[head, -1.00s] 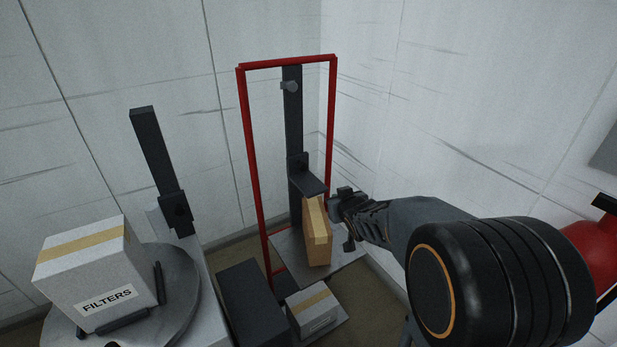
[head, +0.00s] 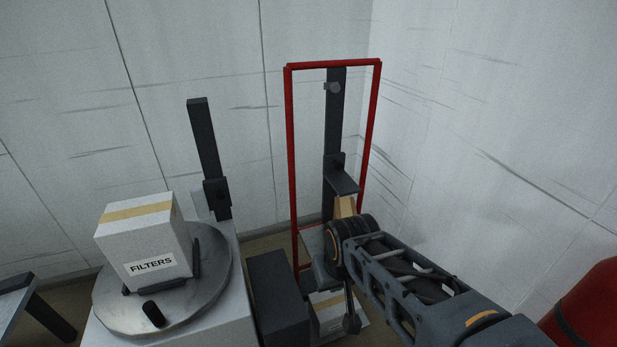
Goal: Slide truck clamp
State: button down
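The red-framed hand truck (head: 290,160) stands in the corner, with a dark upright post (head: 335,115). I cannot tell whether plate and carton touch. My gripper (head: 325,272) is below and in front of the clamp, apart from it in the picture. My wrist partly covers it, and its fingers are unclear.
A white FILTERS box (head: 145,240) sits on a round grey turntable (head: 215,285) at left, beside a second dark post (head: 203,140). A dark block (head: 276,290) and a partly hidden small box (head: 328,318) are low in front of the truck. A red cylinder (head: 592,305) is at right.

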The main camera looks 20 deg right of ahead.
aim_at(334, 171)
jog(key=u, duration=1.45)
jog(key=k, duration=0.9)
jog(key=z, duration=0.85)
jog(key=i, duration=1)
